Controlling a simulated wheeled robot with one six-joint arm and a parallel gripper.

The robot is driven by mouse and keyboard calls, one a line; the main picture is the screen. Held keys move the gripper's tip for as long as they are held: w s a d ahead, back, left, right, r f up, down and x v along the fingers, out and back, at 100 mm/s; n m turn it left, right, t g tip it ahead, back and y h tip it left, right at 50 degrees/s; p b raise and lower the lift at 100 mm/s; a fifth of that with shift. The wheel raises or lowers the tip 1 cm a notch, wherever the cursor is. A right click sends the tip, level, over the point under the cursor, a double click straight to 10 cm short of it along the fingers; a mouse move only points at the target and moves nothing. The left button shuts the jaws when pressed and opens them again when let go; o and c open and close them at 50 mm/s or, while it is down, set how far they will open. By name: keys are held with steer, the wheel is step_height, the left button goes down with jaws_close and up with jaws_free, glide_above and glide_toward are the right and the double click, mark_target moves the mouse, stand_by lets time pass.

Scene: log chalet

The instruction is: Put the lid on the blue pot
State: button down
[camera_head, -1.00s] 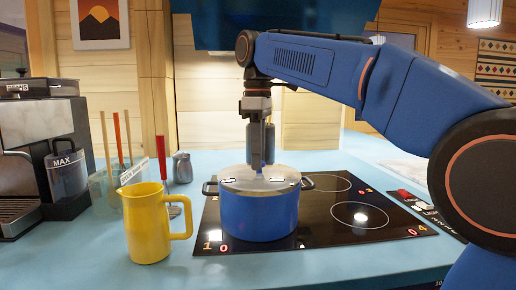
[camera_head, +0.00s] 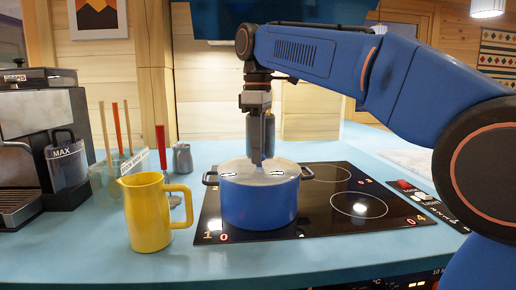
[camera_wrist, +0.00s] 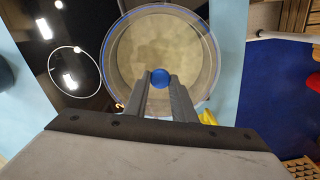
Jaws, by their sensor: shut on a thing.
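The blue pot (camera_head: 258,208) stands upright on the black cooktop, its two dark handles to the sides. The grey lid (camera_head: 280,175) lies level over the pot's mouth, and I see no clear gap at the rim. In the wrist view the round lid (camera_wrist: 135,50) fills the pot's circle, with a thin blue edge around it. My gripper (camera_head: 263,160) points straight down over the lid's middle. Its fingers are shut on the lid's blue knob (camera_wrist: 160,78), which shows between the fingertips in the wrist view. The lid's far side is partly hidden by the fingers.
A yellow jug (camera_head: 146,212) stands left of the cooktop (camera_head: 335,220). Behind it are a small metal pitcher (camera_head: 182,158), a red-handled utensil (camera_head: 161,150) and a clear holder with sticks. A coffee machine (camera_head: 40,120) is at far left. The cooktop's right part is clear.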

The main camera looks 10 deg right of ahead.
steer(key=c, duration=1.4)
jaws_free()
steer(key=shift+o, duration=0.6)
steer(key=o, duration=0.4)
steer(key=shift+c, duration=0.2)
steer(key=shift+r, duration=0.1)
steer(key=shift+r, duration=3.4)
